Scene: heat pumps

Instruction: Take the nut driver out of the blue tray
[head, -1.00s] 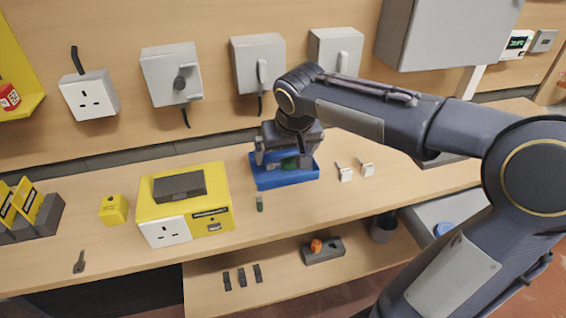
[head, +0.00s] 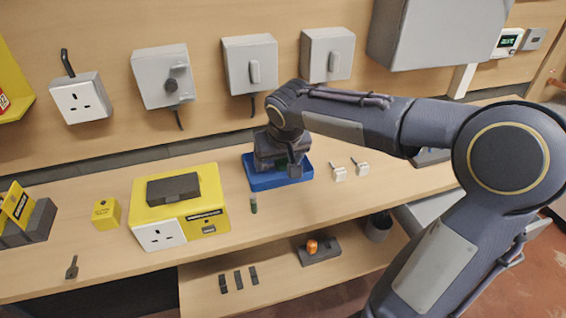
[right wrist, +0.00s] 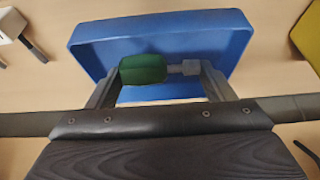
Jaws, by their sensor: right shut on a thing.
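The blue tray (head: 262,182) sits on the bench, below the isolator boxes; my right gripper covers much of it in the head view. It also shows in the right wrist view (right wrist: 160,32). My right gripper (right wrist: 160,76) is over the tray, its fingers reaching down into it. In the right wrist view the nut driver's green handle (right wrist: 142,69) and its grey shaft lie crosswise between the fingers, and the gripper is shut on it. The driver looks still inside the tray's outline; its height above the floor cannot be told. My left gripper is not in view.
A yellow tester box (head: 207,207) with a dark block on top stands left of the tray. A lower shelf (head: 275,284) juts out in front.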

